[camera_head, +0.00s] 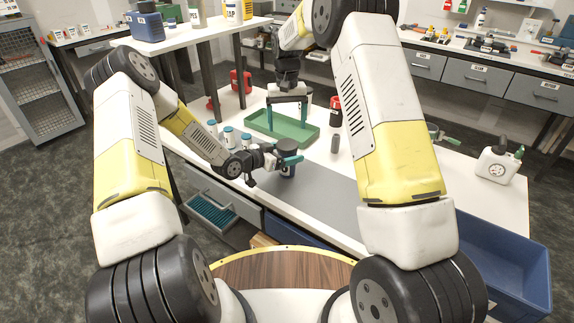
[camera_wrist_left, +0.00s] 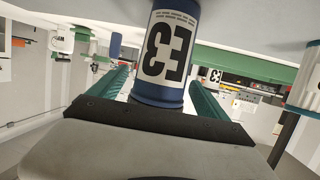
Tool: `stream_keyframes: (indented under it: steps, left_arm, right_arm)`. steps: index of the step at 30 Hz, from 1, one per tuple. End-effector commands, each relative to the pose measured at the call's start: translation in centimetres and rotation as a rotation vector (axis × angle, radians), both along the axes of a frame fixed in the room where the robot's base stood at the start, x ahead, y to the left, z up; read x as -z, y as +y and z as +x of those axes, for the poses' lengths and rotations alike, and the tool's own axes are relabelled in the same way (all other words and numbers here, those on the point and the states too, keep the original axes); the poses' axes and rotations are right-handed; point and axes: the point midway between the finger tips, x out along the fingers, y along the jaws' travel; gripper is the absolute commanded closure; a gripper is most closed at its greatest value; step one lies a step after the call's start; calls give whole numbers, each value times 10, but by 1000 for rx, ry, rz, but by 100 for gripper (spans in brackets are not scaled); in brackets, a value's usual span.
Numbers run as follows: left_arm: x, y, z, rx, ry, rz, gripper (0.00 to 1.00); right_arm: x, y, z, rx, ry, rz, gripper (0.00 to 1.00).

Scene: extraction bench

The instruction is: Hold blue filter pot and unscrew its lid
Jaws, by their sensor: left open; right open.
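The blue filter pot (camera_head: 289,172) with a dark lid (camera_head: 287,145) stands near the front of the white bench. In the left wrist view the pot (camera_wrist_left: 168,48) has a white label with large black characters and blue bands, and appears upside down. My left gripper (camera_head: 283,162) is open, with its teal fingers on either side of the pot; I cannot tell if they touch it. In the left wrist view the left gripper (camera_wrist_left: 155,95) shows gaps beside the pot. My right gripper (camera_head: 288,118) is open, pointing down over the green tray, with nothing visible between its fingers.
The green tray (camera_head: 262,126) lies behind the pot. Several white pots with blue lids (camera_head: 228,134) stand left of it. A red and black bottle (camera_head: 336,110) stands right of the tray. A white jug (camera_head: 497,164) and a blue bin (camera_head: 490,248) are at the right.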

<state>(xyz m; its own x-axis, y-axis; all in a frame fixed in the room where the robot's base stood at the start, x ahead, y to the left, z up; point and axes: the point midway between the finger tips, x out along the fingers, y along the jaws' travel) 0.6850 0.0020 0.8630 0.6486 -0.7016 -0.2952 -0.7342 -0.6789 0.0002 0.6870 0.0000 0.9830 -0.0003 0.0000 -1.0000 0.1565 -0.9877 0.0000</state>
Motion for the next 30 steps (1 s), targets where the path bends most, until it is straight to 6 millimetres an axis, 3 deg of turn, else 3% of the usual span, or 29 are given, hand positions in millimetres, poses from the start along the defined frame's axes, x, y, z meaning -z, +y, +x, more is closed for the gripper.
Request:
stream_keyframes:
  steps: [9,22,30]
  left_arm:
    - [1,-2,2,0,0,0,12]
    - [1,-2,2,0,1,1,97]
    - [1,-2,2,0,1,1,100]
  right_arm:
    - [0,0,0,0,0,0,15]
    - [0,0,0,0,0,0,15]
    - [5,0,-1,-20,11,-4,15]
